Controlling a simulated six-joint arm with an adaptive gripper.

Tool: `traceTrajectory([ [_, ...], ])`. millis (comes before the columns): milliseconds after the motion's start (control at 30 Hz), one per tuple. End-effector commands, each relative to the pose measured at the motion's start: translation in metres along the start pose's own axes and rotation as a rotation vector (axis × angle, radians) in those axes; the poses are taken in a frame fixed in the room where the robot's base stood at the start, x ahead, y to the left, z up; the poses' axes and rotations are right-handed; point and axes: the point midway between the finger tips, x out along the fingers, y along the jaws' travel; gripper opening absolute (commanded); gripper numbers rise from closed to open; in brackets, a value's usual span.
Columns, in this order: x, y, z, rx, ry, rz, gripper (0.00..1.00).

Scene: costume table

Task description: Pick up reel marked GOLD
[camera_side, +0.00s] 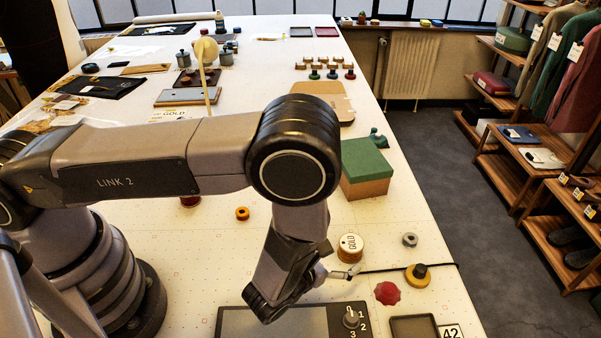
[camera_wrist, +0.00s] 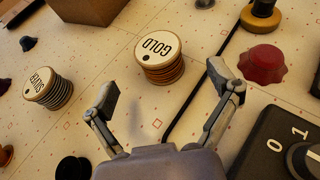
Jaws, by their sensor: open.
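The reel marked GOLD (camera_side: 350,246) stands upright on the white table, with a pale labelled top and an orange-brown wound side. In the wrist view the GOLD reel (camera_wrist: 159,56) stands ahead of my gripper, a little beyond the line between the fingertips. My gripper (camera_wrist: 164,84) is open and empty, one finger to each side and short of the reel. In the side view my gripper (camera_side: 345,273) is close beside the reel, partly hidden by my wrist. A second reel marked SILVER (camera_wrist: 48,88) stands to the left in the wrist view.
A red knob-like piece (camera_side: 387,293) and a yellow-based black knob (camera_side: 417,275) stand right of the reel. A dark cable (camera_wrist: 200,85) runs past the reel. A dial panel (camera_side: 300,322) lies in front. A green-topped block (camera_side: 366,168) stands behind.

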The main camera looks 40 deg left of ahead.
Motion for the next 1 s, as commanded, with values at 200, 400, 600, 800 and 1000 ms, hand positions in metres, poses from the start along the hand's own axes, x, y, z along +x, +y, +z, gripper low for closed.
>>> traceTrajectory([
  [200, 0.037, 0.002, 0.001, -0.004, -0.002, 0.006, 0.89],
  [400, 0.057, 0.001, 0.001, 0.000, -0.001, 0.004, 0.89],
  [600, 0.058, 0.001, 0.001, 0.000, 0.000, 0.003, 0.89],
  [800, 0.058, 0.001, 0.001, 0.000, 0.000, 0.004, 0.66],
  [1000, 0.058, 0.002, 0.001, 0.000, 0.000, 0.004, 0.40],
])
